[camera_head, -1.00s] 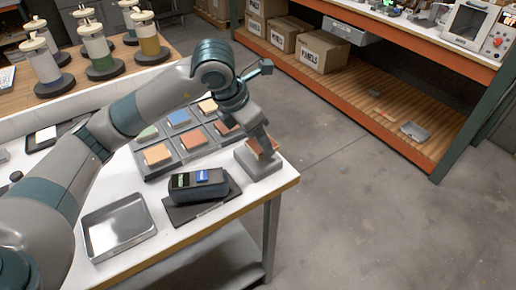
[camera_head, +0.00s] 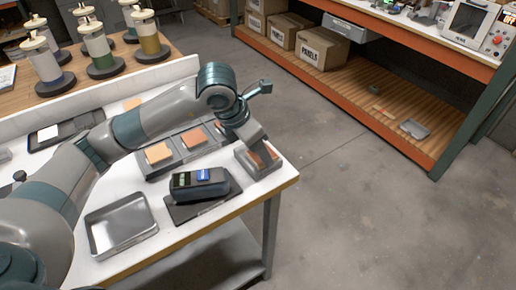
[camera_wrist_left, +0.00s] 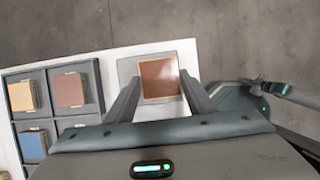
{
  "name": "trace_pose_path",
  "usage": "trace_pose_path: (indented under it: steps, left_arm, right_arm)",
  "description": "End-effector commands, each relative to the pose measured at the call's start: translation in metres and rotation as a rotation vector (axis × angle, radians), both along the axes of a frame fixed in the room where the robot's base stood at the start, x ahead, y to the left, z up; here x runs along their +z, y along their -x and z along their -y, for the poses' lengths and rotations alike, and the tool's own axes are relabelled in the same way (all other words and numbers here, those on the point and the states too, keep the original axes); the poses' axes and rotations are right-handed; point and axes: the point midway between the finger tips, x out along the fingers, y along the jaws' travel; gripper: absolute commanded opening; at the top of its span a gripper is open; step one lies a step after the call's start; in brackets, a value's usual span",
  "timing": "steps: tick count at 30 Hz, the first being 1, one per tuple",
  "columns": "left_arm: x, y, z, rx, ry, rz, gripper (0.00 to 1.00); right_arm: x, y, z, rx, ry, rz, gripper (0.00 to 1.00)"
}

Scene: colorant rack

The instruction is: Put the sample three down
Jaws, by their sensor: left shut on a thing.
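The sample, a red-brown square tile (camera_wrist_left: 160,78), is between the two fingers of my left gripper (camera_wrist_left: 160,84) in the left wrist view. In the head view my left gripper (camera_head: 260,150) is low over a grey block-like stand (camera_head: 262,172) at the table's right corner. The tile (camera_head: 254,158) shows beside the finger, at the stand's top. The stand also shows around the tile in the wrist view (camera_wrist_left: 127,68). The left gripper is shut on the tile. I cannot tell whether the tile's underside fully rests on the stand. My right gripper is not in view.
A grey rack (camera_head: 177,159) holds several coloured tiles, partly hidden by my arm. A dark handheld device (camera_head: 200,184) lies on a dark mat, near an empty metal tray (camera_head: 120,225). The table edge is close to the stand, with open floor beyond.

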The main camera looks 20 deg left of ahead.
Motion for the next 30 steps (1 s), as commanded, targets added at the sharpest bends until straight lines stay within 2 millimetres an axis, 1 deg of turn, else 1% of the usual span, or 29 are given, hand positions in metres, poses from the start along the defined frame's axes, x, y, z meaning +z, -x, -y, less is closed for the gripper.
trace_pose_path:
  steps: [3,7,8,9,10,24,27,30]
  left_arm:
    - [-0.001,0.0,0.0,0.0,0.0,0.0,0.28]
    - [-0.001,0.0,0.0,0.0,0.0,0.0,0.28]
    - [-0.001,0.0,0.0,0.0,0.0,0.0,0.56]
    - [-0.001,0.0,0.0,0.0,0.0,0.0,0.66]
    - [-0.001,0.0,0.0,0.0,0.0,0.0,0.68]
    - [0.001,0.0,0.0,0.0,0.0,0.0,0.68]
    - [0.009,0.002,-0.002,0.0,0.0,0.002,0.68]
    - [0.021,0.006,-0.005,0.0,0.001,0.003,0.68]
  right_arm:
    - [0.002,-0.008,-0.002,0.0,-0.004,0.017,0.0]
    - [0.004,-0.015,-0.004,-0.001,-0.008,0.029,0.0]
    - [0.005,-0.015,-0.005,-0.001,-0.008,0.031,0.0]
    - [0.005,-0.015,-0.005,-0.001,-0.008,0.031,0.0]
    - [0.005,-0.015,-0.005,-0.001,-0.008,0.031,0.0]
    - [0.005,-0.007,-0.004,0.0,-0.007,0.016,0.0]
    - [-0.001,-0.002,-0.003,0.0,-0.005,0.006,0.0]
    - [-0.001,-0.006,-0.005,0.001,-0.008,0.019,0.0]
